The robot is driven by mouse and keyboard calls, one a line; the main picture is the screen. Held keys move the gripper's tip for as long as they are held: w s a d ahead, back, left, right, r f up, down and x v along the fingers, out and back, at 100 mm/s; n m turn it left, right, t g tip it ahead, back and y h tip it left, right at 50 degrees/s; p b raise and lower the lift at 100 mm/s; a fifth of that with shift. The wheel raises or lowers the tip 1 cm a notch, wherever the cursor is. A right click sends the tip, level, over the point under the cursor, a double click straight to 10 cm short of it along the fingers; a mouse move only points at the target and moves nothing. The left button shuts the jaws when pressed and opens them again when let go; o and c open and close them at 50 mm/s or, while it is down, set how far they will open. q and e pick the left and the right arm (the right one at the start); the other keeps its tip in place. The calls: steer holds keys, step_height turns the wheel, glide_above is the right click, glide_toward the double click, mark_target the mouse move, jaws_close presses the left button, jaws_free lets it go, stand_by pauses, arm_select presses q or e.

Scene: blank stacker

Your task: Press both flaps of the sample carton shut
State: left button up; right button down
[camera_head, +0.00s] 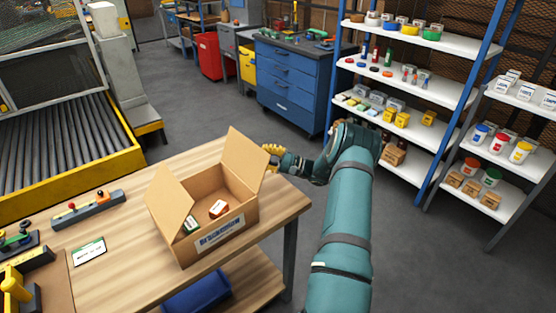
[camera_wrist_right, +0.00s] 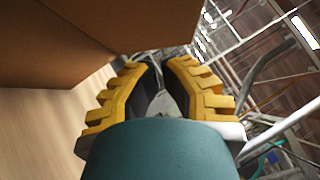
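The sample carton (camera_head: 220,231) stands on the wooden table, a brown box with a printed label on its front side. A small green-and-white box (camera_head: 191,226) and a red-and-white box (camera_head: 219,209) lie inside. My right gripper (camera_head: 270,149), with yellow fingers, is just beyond the right flap, on its outer side. In the right wrist view its fingertips (camera_wrist_right: 160,63) are together with nothing between them, below brown cardboard (camera_wrist_right: 62,40). My left gripper is out of view.
The wooden table (camera_head: 120,240) holds a grey control strip (camera_head: 88,209) and a green-and-white card (camera_head: 89,251) left of the carton. Shelves (camera_head: 415,90) with containers stand at the right. A blue drawer cabinet (camera_head: 290,80) stands behind, across open floor.

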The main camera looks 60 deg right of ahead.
mark_target(242, 152)
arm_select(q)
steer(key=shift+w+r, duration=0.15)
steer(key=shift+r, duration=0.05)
arm_select(e)
steer(key=shift+w+a+r, duration=0.25)
steer(key=shift+a+r, duration=0.05)
steer(key=shift+a, duration=0.35)
steer(key=shift+w+a+r, duration=0.2)
steer(key=shift+a+r, duration=0.1)
steer(key=shift+a, duration=0.3)
steer(key=shift+w+a+r, duration=0.25)
steer(key=shift+a+r, duration=0.05)
steer(key=shift+a, duration=0.35)
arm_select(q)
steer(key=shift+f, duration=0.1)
arm_select(e)
steer(key=shift+a+r+n, duration=0.2)
steer(key=shift+n, duration=0.1)
